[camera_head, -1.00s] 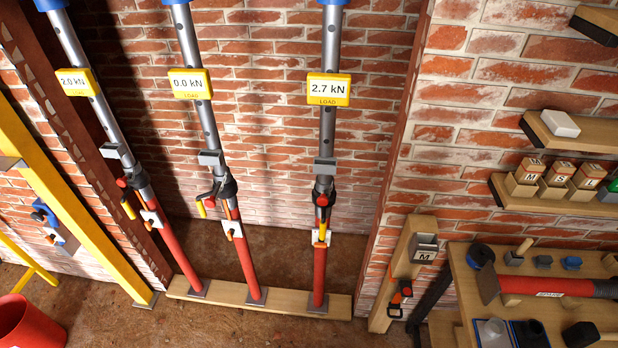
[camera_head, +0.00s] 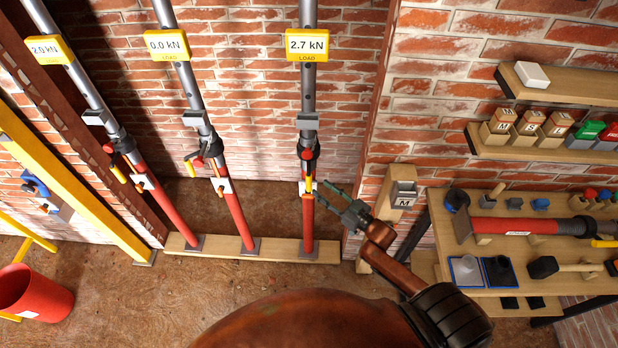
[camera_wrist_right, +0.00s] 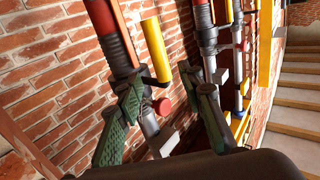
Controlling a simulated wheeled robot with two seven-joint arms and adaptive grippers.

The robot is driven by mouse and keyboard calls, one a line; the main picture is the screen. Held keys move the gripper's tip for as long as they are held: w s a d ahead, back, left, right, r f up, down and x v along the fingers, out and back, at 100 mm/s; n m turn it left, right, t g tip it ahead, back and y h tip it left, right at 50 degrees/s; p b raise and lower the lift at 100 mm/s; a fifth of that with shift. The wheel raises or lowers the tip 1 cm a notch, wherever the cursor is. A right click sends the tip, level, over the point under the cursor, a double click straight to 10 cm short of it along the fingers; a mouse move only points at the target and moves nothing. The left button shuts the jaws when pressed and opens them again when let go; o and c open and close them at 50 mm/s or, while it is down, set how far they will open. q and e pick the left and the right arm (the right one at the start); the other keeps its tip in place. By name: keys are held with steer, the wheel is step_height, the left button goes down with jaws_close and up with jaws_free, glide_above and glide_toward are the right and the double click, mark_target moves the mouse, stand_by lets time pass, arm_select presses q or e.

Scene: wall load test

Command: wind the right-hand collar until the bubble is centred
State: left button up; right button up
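The right-hand prop (camera_head: 307,215) stands between its neighbours and the brick pier, grey tube above, red tube below. Its dark collar (camera_head: 308,148) has a yellow handle hanging below it; the handle also shows in the right wrist view (camera_wrist_right: 155,50). Its yellow load display (camera_head: 307,45) reads 2.7 kN. My right gripper (camera_head: 330,192) is just right of this prop, below the collar. In the wrist view its green fingers (camera_wrist_right: 160,78) are spread, with nothing visibly clamped; the handle shows beyond the tips. I cannot make out a bubble. My left gripper is out of view.
The middle prop (camera_head: 233,210) reads 0.0 kN and the left prop (camera_head: 170,205) 2.0 kN. All stand on a timber sole plate (camera_head: 275,250). A wooden post with a box (camera_head: 403,193) and a loaded bench (camera_head: 440,205) are at right. A red bucket (camera_head: 35,295) is at left.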

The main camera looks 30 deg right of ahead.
mark_target(311, 181)
steer(key=shift+w+a+r, duration=0.15)
steer(key=shift+w+r, duration=0.1)
steer(key=shift+w, duration=0.1)
steer(key=x, duration=0.7)
steer(key=shift+f+p, duration=0.2)
steer(key=shift+p, duration=0.15)
steer(key=shift+c, duration=0.7)
jaws_close()
